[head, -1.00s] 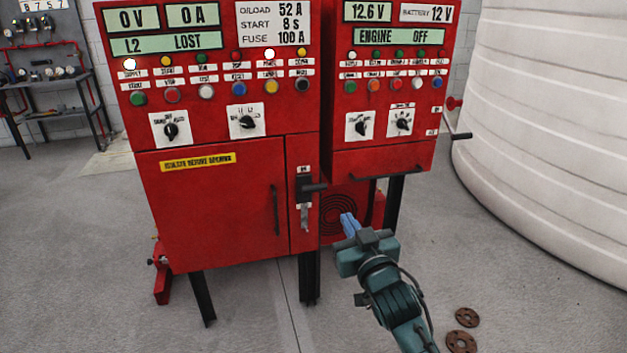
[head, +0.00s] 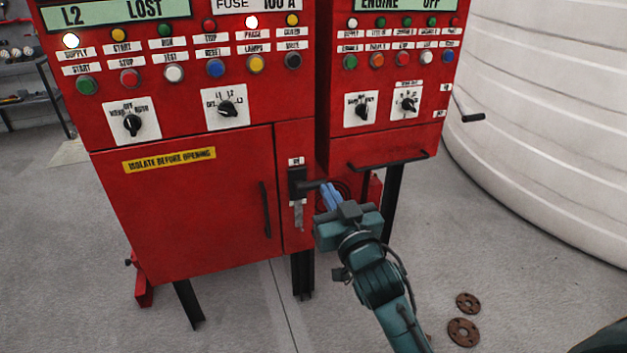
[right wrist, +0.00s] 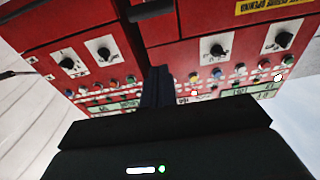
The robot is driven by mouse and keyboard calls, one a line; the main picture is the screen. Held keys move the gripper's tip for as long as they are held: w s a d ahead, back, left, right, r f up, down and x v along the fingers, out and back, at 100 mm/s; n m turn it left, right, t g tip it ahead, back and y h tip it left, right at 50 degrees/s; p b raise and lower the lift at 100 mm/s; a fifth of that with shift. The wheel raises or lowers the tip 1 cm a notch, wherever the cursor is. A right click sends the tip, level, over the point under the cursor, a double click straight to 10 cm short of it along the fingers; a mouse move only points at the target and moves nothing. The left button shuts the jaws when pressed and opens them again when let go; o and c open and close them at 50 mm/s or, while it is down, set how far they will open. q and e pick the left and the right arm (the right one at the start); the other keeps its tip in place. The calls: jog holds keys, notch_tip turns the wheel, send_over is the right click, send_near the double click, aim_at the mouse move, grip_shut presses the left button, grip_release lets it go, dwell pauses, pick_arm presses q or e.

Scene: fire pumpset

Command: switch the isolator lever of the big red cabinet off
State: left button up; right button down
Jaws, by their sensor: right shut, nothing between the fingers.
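The big red cabinet (head: 190,210) stands at left centre in the head view. Its isolator lever (head: 312,185) is a black handle on the narrow right-hand panel, with its arm sticking out to the right. A grey metal piece hangs below the lever's black mount. My right gripper (head: 330,196) has its blue fingers shut and empty, just right of the lever's end. I cannot tell whether they touch it. In the right wrist view the shut dark fingers (right wrist: 157,86) point at the red cabinet fronts, which appear upside down. My left gripper is not in view.
A smaller red cabinet (head: 385,140) stands to the right, with a black bar handle (head: 388,162) along its lower edge. A crank handle (head: 472,117) juts out near the white ribbed tank (head: 550,120). Two brown flanges (head: 464,331) lie on the grey floor.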

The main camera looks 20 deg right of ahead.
jog(key=r, duration=0.1)
send_over(314, 182)
jog(key=s, duration=0.1)
jog(key=shift+s+a+f, duration=0.1)
jog(key=shift+s+f, duration=0.05)
jog(key=shift+f, duration=0.85)
jog(key=shift+s+a+f, duration=0.1)
jog(key=shift+s+f, duration=0.05)
jog(key=shift+f, duration=0.8)
